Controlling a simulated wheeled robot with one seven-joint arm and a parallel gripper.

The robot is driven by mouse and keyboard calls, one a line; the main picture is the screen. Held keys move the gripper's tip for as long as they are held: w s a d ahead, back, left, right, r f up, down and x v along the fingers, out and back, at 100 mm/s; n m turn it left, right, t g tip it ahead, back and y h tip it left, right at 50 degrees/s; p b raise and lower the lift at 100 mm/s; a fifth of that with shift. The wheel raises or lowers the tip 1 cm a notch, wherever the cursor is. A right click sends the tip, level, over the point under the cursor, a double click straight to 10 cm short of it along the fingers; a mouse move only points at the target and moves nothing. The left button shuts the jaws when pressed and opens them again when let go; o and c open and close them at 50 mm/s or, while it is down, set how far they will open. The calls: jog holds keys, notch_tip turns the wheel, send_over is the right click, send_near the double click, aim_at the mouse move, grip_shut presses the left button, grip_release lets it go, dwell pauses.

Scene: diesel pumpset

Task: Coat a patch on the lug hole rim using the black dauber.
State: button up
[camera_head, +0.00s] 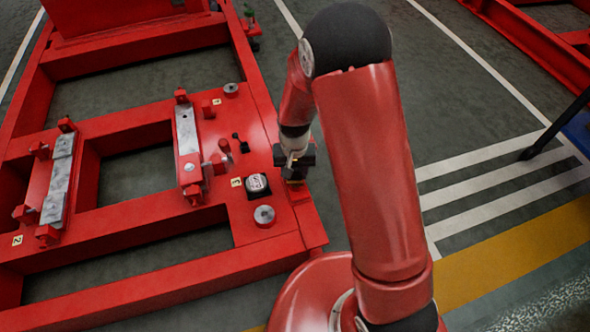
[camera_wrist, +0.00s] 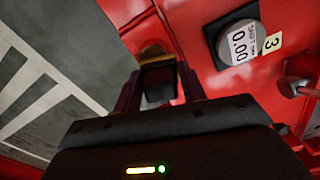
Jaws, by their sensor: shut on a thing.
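My gripper (camera_head: 295,167) points down over the right edge of the red frame. In the wrist view, my gripper (camera_wrist: 160,88) has its two fingers on either side of a dark, blocky piece, which I take for the black dauber (camera_wrist: 159,84).
A round gauge reading 0.00 (camera_wrist: 239,42) sits on a black square beside my gripper, also visible in the head view (camera_head: 257,184). Striped floor lies right.

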jog(key=shift+s+d, duration=0.2)
jog(key=shift+s, duration=0.5)
jog(key=shift+s+d, duration=0.2)
jog(key=shift+s, duration=0.5)
jog(key=shift+w, duration=0.15)
jog(key=shift+w+a, duration=0.25)
jog(key=shift+w, duration=0.5)
jog(key=shift+w+a, duration=0.2)
jog(key=shift+w, duration=0.5)
notch_tip(320, 180, up, 8)
jog(key=p, duration=0.5)
jog(key=shift+p, duration=0.35)
jog(key=shift+w, duration=0.1)
